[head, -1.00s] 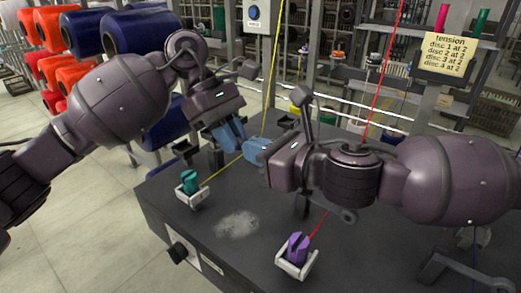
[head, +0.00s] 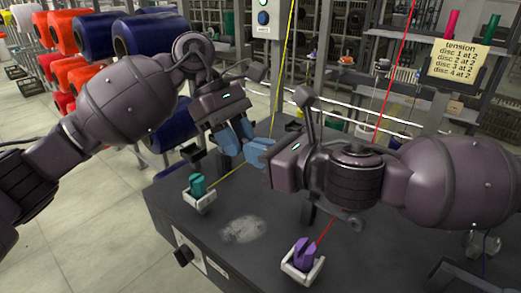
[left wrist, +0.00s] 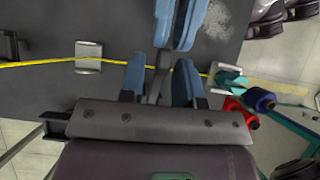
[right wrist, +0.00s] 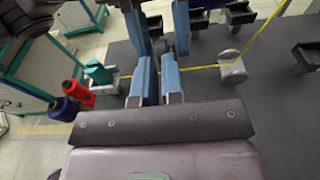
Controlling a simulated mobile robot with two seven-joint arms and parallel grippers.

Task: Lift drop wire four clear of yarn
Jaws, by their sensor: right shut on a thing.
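Yellow yarn (head: 228,173) comes down from above and runs behind my grippers to a teal knob (head: 197,184) on the dark bench. In the left wrist view the yarn (left wrist: 50,63) passes a metal guide (left wrist: 88,57) and goes behind my fingers. My right gripper (head: 258,151) is shut beside the yarn line; it also shows in the right wrist view (right wrist: 158,80). I cannot tell whether the wire touches the yarn.
A purple knob (head: 303,254) with red yarn (head: 325,232) stands at the bench front. Several dark holders (right wrist: 240,14) stand along the bench. A tension note (head: 457,60) hangs behind.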

